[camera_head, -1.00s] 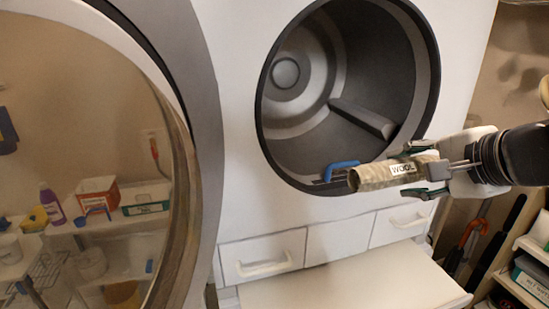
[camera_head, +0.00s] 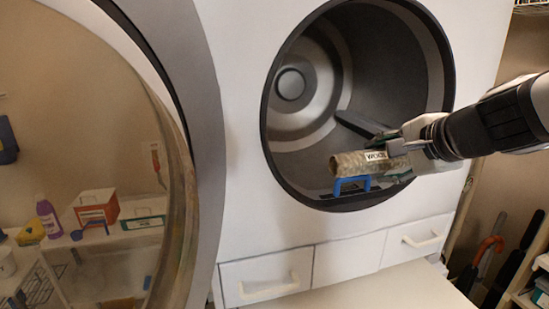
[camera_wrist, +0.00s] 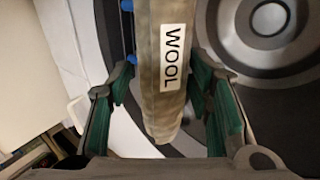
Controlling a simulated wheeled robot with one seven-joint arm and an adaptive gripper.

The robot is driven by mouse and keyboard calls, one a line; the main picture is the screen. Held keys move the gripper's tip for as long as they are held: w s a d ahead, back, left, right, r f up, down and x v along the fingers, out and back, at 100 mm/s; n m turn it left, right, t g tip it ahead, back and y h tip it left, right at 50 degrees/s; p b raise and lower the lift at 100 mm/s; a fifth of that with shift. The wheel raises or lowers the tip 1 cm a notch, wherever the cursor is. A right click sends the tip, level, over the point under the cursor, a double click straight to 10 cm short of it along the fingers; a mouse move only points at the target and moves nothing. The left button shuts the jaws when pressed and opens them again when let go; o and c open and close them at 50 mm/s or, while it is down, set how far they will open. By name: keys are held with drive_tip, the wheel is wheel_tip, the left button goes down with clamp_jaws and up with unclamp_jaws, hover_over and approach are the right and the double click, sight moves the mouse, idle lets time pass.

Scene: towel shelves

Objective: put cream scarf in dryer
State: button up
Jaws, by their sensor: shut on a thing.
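The cream scarf (camera_head: 350,163) is a rolled, mottled beige-tan bundle with a white "WOOL" label. My gripper (camera_head: 405,158) is shut on its right end, and the roll lies roughly level at the dryer mouth. In the wrist view the scarf (camera_wrist: 160,95) runs between the green-padded fingers of my gripper (camera_wrist: 170,98). The dryer (camera_head: 235,110) is white with a dark round opening and a grey drum (camera_head: 385,85). The scarf shows in front of the lower part of the opening, above a blue handle-like piece (camera_head: 352,185). Whether it touches that piece I cannot tell.
The dryer's round glass door (camera_head: 85,120) stands open at the left. White drawers (camera_head: 268,278) with handles and a pale ledge (camera_head: 400,290) lie below the opening. Umbrellas (camera_head: 485,250) and a shelf stand at the right. The drum interior looks empty.

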drive_tip(key=w+a+f, duration=0.1)
drive_tip(key=w+a, duration=0.1)
drive_tip(key=w, duration=1)
drive_tip(key=w+a, duration=0.3)
drive_tip(key=w, duration=0.9)
drive_tip(key=f+b, duration=0.3)
drive_tip(key=w+f+b, duration=0.1)
drive_tip(key=f+b, duration=0.7)
drive_tip(key=shift+w+f, duration=0.1)
drive_tip(key=shift+w, duration=0.1)
idle(0.7)
drive_tip(key=o, duration=1.4)
drive_tip(key=shift+o, duration=0.2)
drive_tip(key=shift+s, duration=0.1)
